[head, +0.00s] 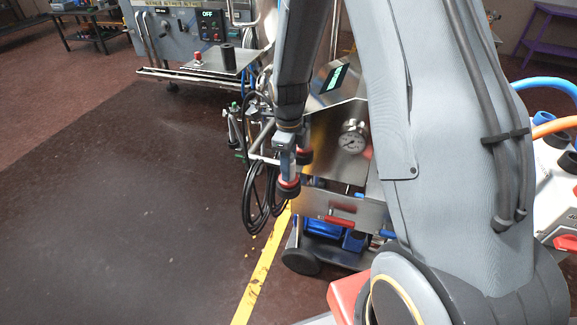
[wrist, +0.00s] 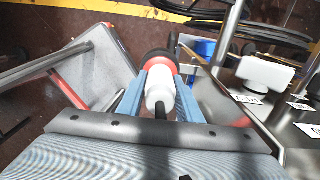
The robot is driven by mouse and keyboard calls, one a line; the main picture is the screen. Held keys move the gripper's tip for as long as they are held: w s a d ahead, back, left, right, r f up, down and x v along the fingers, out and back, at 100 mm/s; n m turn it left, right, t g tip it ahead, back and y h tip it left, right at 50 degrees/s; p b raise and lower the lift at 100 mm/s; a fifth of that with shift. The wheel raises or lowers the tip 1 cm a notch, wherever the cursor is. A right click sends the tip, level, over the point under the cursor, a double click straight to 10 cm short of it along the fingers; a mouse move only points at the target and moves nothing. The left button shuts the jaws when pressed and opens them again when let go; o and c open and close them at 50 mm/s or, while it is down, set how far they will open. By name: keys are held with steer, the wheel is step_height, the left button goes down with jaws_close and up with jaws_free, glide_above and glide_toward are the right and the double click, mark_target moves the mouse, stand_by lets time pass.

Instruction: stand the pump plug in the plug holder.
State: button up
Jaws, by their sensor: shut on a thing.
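My gripper (head: 287,165) points down beside a steel cart in the head view. In the wrist view its two blue-grey fingers (wrist: 160,88) are shut on the pump plug (wrist: 159,97), which has a white body, a red ring and a dark end. In the head view the plug's red and black end (head: 289,188) shows below the fingers, clear of the floor. A second red and black part (head: 305,155) shows just behind the gripper. I cannot tell for sure which thing is the plug holder.
Black cable loops (head: 256,205) hang beside my gripper. A machine with an OFF display (head: 211,25) stands behind, with a black cylinder (head: 228,59) on its shelf. The dark floor (head: 130,200) at left is clear.

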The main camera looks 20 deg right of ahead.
steer(key=shift+f, duration=0.3)
stand_by(0.6)
steer(key=o, duration=1.3)
steer(key=shift+r+b, duration=0.75)
steer(key=shift+r, duration=3.15)
steer(key=shift+s+r+n, duration=0.25)
steer(key=shift+s+n, duration=0.15)
steer(key=shift+n, duration=0.3)
steer(key=s+r+n, duration=0.1)
steer(key=s+n, duration=0.4)
steer(key=n, duration=0.3)
steer(key=s+r+n, duration=0.1)
steer(key=s+n, duration=0.5)
steer(key=n, duration=0.2)
steer(key=s+r+n+t, duration=0.1)
steer(key=s+r+n, duration=0.1)
steer(key=s+n, duration=0.3)
steer(key=shift+s+n, duration=0.2)
steer(key=shift+n, duration=1.2)
